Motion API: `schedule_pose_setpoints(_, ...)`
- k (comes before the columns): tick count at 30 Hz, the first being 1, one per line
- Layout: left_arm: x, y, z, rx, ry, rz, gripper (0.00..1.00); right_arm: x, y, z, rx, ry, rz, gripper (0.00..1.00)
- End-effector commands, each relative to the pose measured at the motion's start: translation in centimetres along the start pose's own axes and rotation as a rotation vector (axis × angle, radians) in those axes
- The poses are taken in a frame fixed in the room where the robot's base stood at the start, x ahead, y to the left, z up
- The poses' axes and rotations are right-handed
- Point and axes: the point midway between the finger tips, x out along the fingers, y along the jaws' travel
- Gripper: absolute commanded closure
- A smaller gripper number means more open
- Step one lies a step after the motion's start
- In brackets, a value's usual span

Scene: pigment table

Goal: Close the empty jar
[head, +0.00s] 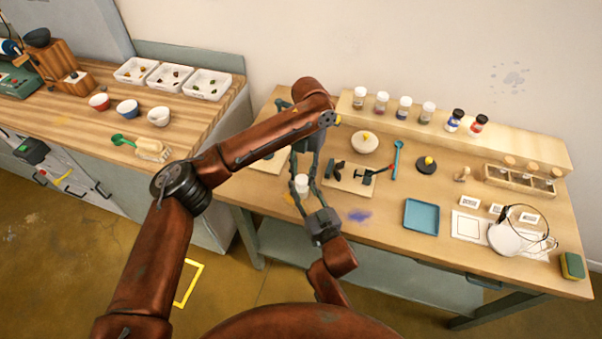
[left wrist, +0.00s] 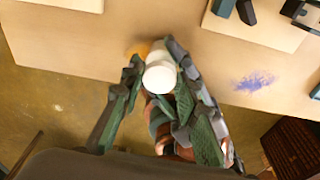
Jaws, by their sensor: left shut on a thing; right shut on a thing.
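A small white-topped jar (head: 302,184) is held above the front edge of the table, left of the middle of the head view. It also shows as a white cylinder between the fingers in the left wrist view (left wrist: 160,76). My left gripper (head: 303,174) reaches down from above and is shut at the white lid end. My right gripper (head: 304,196) comes up from the front and is shut on the jar from below. The fingers overlap and hide much of the jar. I cannot tell whether the lid is seated on it.
Several capped jars (head: 404,107) stand on the raised back shelf (head: 540,144). A wooden board (head: 352,184) with black holders lies right of the grippers. Blue powder (head: 360,216) marks the table near them. A blue tray (head: 421,216) and sponge (head: 572,265) are further right.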

Motion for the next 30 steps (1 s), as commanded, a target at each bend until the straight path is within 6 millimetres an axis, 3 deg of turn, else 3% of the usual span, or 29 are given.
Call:
schedule_pose_setpoints(6,-0.08,-0.18,0.02,0.433,0.000,0.081,0.79,-0.04,-0.01,0.13,0.001,-0.003,0.000,1.00)
schedule_pose_setpoints(12,-0.06,-0.24,-0.04,0.661,0.002,0.123,0.79,-0.04,-0.01,0.14,0.001,-0.003,0.000,1.00)
schedule_pose_setpoints(22,-0.06,-0.21,-0.04,0.690,0.003,0.127,0.79,-0.04,-0.01,0.14,0.001,-0.003,0.000,1.00)
schedule_pose_setpoints(23,-0.06,-0.21,-0.03,0.690,0.003,0.127,0.70,-0.04,-0.01,0.14,0.001,-0.003,0.000,1.00)
schedule_pose_setpoints(30,0.00,-0.30,-0.07,0.690,0.004,0.126,0.54,-0.03,0.00,0.14,0.001,-0.003,0.000,1.00)
